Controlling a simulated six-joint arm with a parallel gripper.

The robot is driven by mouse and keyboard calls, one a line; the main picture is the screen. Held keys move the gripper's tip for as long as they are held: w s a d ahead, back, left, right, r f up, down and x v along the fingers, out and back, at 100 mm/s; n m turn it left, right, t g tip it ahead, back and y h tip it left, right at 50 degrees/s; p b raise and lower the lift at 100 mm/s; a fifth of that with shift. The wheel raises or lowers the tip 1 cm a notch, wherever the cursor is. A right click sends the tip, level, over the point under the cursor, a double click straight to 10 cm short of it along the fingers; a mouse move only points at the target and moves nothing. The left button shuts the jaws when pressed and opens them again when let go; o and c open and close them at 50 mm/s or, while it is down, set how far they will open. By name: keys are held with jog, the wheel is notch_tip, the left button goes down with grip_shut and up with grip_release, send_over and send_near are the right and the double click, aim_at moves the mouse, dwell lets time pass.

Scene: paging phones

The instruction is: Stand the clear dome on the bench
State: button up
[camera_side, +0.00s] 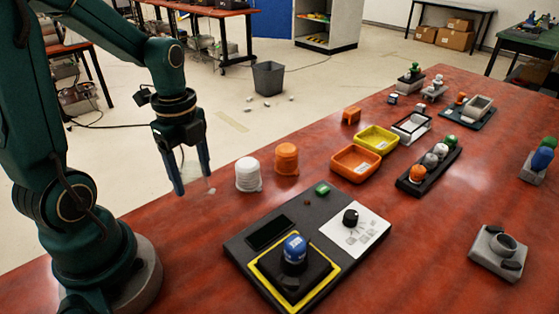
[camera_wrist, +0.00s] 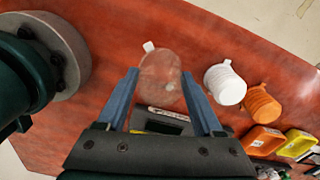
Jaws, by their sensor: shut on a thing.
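My gripper (camera_side: 194,184) is shut on the clear dome, its two blue fingers on either side of it. The clear dome (camera_wrist: 160,76) is see-through and faint in the wrist view, between the fingertips, with a small pale tab at its upper left. In the side view the dome is barely visible between the fingers, and the pale tab shows near the right fingertip. The red bench (camera_side: 170,230) lies below. I cannot tell whether the dome touches it.
A white ribbed cup-like piece (camera_side: 248,175) and an orange one (camera_side: 287,159) stand right of my gripper. A black console (camera_side: 258,212) with a blue-topped button (camera_side: 295,249) lies in front. Orange (camera_side: 356,163) and yellow (camera_side: 377,140) trays sit further right. The bench's left area looks clear.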

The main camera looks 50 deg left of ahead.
jog(key=shift+w+d+f, duration=0.45)
jog(key=shift+w+d, duration=0.05)
jog(key=shift+d, duration=0.05)
jog(key=shift+f, duration=2.05)
jog(key=shift+f, duration=0.2)
jog(key=o, duration=1)
jog(key=shift+o, duration=0.2)
jog(key=shift+r, duration=0.1)
